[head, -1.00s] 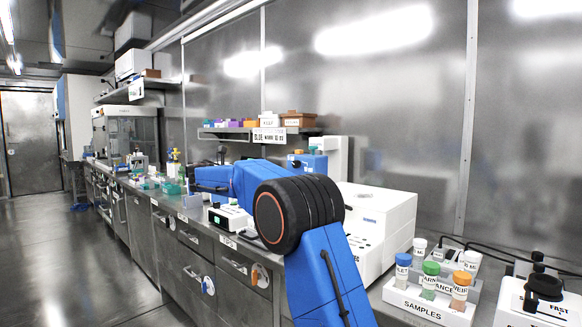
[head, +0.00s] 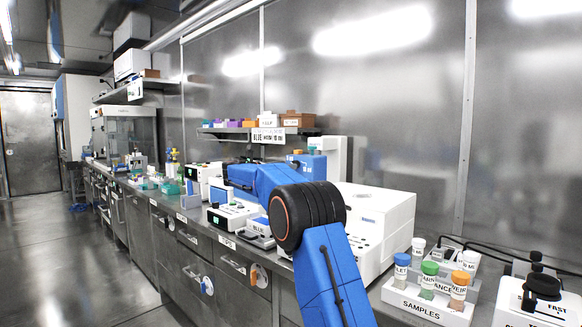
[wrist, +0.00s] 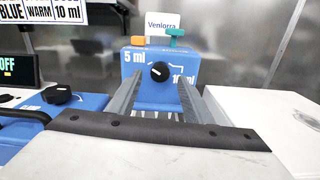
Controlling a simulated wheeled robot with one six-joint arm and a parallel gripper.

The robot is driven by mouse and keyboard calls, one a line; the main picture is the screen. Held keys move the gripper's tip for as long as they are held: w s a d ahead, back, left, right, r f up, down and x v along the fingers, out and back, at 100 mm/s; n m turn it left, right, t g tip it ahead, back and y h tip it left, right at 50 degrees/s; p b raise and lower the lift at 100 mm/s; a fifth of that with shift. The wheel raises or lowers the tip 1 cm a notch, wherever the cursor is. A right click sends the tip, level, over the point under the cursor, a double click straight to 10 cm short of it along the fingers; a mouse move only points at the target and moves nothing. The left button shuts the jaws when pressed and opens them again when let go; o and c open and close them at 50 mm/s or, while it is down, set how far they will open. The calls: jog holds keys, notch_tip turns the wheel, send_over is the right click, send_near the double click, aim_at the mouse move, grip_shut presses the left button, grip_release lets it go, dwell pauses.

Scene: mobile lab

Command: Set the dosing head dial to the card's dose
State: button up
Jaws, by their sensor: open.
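The blue dosing head (wrist: 133,65) stands straight ahead in the wrist view. It has a black round dial (wrist: 159,72) on its front, "5 ml" at left and "10 ml" at right, partly hidden by a finger. The dial's white mark appears to point up and left, toward 5 ml. The card (wrist: 40,12) at upper left reads "BLUE", "WARM", "10 ml"; it also shows on the shelf in the head view (head: 268,135). My gripper (wrist: 160,82) is open and empty, its fingers on either side of the dial's line. Whether they reach it is unclear.
Orange and teal pieces (wrist: 175,33) and a "Venlorra" label top the dosing head. Another blue unit with a black knob (wrist: 57,94) sits at left. A white box (wrist: 265,115) stands at right. In the head view, a samples rack (head: 425,305) stands at front right.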

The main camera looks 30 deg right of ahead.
jog(key=shift+x, duration=1.95)
jog(key=c, duration=1.1)
jog(key=shift+o, duration=0.2)
